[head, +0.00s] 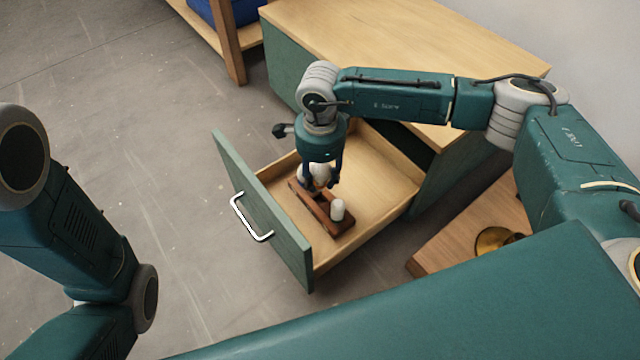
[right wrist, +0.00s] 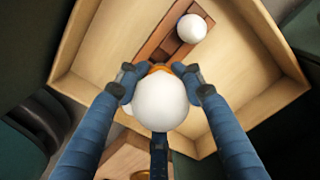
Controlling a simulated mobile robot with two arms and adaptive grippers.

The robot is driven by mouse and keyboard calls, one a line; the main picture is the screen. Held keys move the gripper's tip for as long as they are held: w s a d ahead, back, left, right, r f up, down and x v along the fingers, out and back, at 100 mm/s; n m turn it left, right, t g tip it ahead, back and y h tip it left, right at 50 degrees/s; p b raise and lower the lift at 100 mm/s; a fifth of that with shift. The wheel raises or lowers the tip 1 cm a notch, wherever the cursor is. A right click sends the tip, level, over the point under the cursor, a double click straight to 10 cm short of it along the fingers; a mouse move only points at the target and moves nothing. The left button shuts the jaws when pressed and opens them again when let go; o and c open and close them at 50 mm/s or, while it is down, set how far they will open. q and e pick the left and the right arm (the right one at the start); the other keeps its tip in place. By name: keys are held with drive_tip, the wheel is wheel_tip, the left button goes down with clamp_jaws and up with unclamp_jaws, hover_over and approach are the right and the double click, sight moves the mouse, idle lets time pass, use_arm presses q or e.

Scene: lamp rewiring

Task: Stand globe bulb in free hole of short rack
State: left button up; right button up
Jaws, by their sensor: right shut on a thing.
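My right gripper (head: 321,180) points down over the open drawer and is shut on the white globe bulb (head: 320,171). In the right wrist view the globe bulb (right wrist: 160,104) sits between the two fingertips, with an orange-brown part at its far side. The short rack (head: 312,207) is a dark reddish-brown wooden block on the drawer floor, below the gripper. A white bulb (head: 337,209) stands at the rack's near end; it also shows in the right wrist view (right wrist: 191,28). Another white shape (head: 301,174) is partly hidden beside the gripper. The rack's holes are mostly hidden. My left gripper is out of view.
The drawer has a green front (head: 262,205) with a white handle (head: 250,217) and wooden walls around the rack. The cabinet (head: 410,40) stands behind. A low wooden surface with a brass-coloured thing (head: 493,240) is at the right. The drawer floor right of the rack is clear.

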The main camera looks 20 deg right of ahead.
drive_tip(key=shift+f+b, duration=1.8)
drive_tip(key=shift+f, duration=0.35)
drive_tip(key=shift+f+b, duration=0.65)
drive_tip(key=shift+f, duration=0.55)
drive_tip(key=shift+f, duration=0.35)
drive_tip(key=o, duration=1.3)
drive_tip(key=shift+f, duration=0.15)
drive_tip(key=shift+o, duration=0.2)
drive_tip(key=shift+r, duration=0.2)
